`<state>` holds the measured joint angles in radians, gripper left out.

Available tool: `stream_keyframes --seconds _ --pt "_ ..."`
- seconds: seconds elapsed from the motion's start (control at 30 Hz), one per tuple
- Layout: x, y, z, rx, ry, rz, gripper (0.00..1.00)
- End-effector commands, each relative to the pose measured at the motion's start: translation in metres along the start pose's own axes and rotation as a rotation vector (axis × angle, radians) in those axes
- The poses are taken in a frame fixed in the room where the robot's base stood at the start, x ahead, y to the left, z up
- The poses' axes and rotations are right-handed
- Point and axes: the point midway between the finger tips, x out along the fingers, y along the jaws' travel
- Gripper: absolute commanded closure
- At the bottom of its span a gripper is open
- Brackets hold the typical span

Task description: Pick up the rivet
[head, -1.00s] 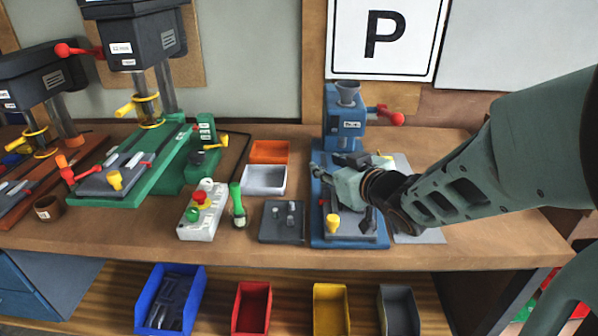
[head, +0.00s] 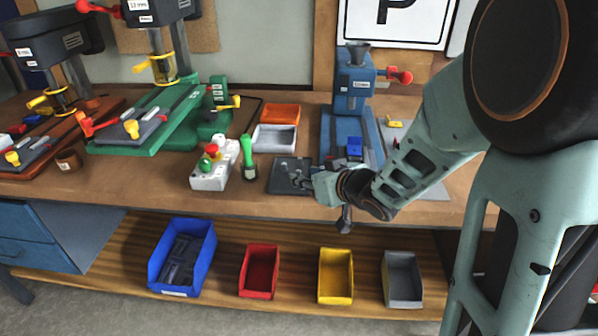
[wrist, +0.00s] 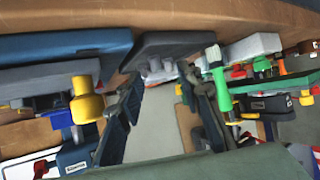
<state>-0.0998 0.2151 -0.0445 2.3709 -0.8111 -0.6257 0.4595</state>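Small grey metal pieces, which look like rivets (head: 289,168), stand on a dark square plate (head: 277,187) on the bench. Which one is the rivet of the task I cannot tell for sure. In the wrist view the pieces (wrist: 158,70) show on the plate (wrist: 165,43), ahead of and between my fingers. My gripper (head: 309,178) is at the right edge of the plate, low over the bench. In the wrist view its two fingers (wrist: 163,88) are spread apart with nothing held between them. Part of the plate is hidden behind my gripper in the head view.
A blue press (head: 353,85) stands just behind my gripper. A white button box (head: 212,172) and a green-handled tool (head: 247,158) stand left of the plate. Orange (head: 281,114) and white (head: 274,138) trays lie behind it. Several bins, including a yellow one (head: 335,275), sit below.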

Motion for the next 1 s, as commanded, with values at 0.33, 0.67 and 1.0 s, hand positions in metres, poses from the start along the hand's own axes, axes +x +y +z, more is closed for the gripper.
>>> stream_keyframes --seconds 0.33,0.67,1.0 --pt "0.044 0.006 -0.003 0.0 -0.001 0.0 0.67" --pt "0.047 0.007 -0.004 0.0 0.0 0.001 0.71" --pt "0.047 0.007 -0.004 0.0 0.0 0.001 0.97"
